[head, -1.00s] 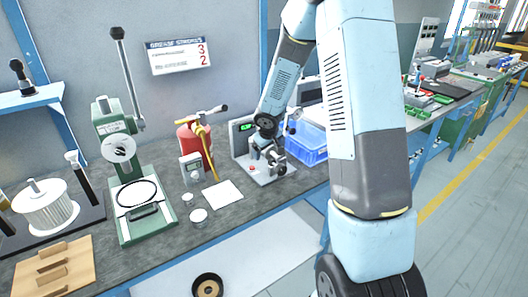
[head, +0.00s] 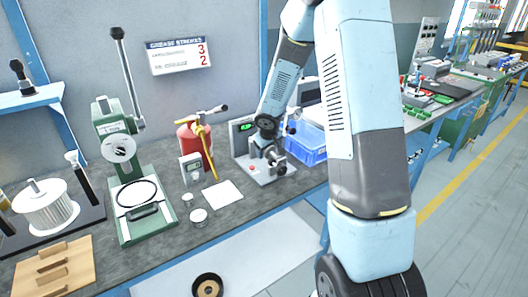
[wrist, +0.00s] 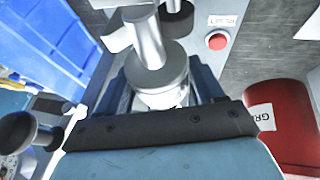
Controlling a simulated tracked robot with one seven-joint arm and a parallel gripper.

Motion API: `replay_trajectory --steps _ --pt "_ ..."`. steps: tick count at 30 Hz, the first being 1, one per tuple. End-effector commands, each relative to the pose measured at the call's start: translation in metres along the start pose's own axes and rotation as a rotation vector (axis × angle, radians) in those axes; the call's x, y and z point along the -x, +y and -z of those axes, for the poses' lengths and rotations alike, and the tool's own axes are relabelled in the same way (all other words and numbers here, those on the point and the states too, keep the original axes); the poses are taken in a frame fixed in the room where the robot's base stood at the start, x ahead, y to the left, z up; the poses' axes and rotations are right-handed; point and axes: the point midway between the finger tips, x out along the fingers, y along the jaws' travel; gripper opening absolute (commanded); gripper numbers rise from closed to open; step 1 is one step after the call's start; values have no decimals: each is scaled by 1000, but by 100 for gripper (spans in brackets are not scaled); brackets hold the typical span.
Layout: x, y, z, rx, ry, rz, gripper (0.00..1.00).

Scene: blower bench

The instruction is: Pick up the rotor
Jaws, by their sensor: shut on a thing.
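My gripper (wrist: 165,98) is shut on a silver part (wrist: 150,45) with a cylindrical shaft and a round flange, which looks like the rotor. In the wrist view the part stands between the fingers, and its lower end is hidden by my gripper body. In the head view my gripper (head: 266,150) is low over a grey stand (head: 270,178) with a green display (head: 247,127). The held part is small and partly hidden there, and I cannot tell whether it is clear of the stand.
A blue bin (head: 304,143) stands close right of the stand, and a red grease can (head: 194,148) is left of it. A green press (head: 145,225), white finned wheel (head: 48,208) and wooden block (head: 52,268) are farther left. A white sheet (head: 222,194) lies in front.

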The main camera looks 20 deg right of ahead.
Motion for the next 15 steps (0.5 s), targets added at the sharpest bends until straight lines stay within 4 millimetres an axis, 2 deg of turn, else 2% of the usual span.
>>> replay_trajectory --steps 1,9,15 --pt "0 -2 0 2 0 3 24" --pt "0 -3 0 3 0 4 0" --pt "0 -3 1 3 2 4 0"
